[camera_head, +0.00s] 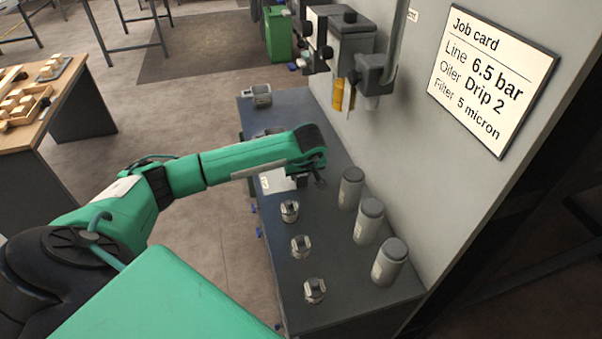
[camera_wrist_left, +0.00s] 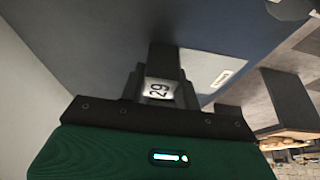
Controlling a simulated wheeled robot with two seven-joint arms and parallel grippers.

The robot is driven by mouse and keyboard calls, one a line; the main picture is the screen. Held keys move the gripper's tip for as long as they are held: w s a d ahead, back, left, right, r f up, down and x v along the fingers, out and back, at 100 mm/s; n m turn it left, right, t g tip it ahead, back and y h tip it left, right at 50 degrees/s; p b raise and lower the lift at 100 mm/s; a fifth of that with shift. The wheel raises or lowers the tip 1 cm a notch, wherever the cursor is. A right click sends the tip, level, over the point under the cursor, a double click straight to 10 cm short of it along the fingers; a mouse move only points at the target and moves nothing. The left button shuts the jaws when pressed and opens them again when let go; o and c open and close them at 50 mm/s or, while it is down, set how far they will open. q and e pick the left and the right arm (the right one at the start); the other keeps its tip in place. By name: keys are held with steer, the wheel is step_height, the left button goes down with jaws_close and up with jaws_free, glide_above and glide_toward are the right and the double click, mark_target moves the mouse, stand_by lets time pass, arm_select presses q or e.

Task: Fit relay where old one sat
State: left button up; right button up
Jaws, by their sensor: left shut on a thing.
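My left gripper (camera_head: 308,182) is over the middle of the dark bench (camera_head: 335,300), fingers pointing down. In the left wrist view it is shut on a small piece with a white label reading 29 (camera_wrist_left: 160,89); dark finger parts hide most of it. I cannot tell whether this piece is the relay. A white card (camera_head: 277,181) lies on the bench beside the gripper, and it also shows in the left wrist view (camera_wrist_left: 212,70). No seat for a relay can be made out. My right gripper is not in view.
Three metal fittings (camera_head: 301,246) and three grey capped canisters (camera_head: 368,221) stand on the near bench. A grey metal part (camera_head: 258,95) sits at its far end. Wall-mounted units (camera_head: 350,55), one with a yellow bowl (camera_head: 343,94), overhang the bench. A job card (camera_head: 492,78) hangs right.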

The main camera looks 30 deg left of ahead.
arm_select(q)
steer(key=shift+f, duration=0.25)
steer(key=shift+f, duration=0.1)
steer(key=shift+f+b, duration=0.15)
steer(key=shift+b, duration=0.15)
steer(key=o, duration=1)
steer(key=shift+c, duration=0.2)
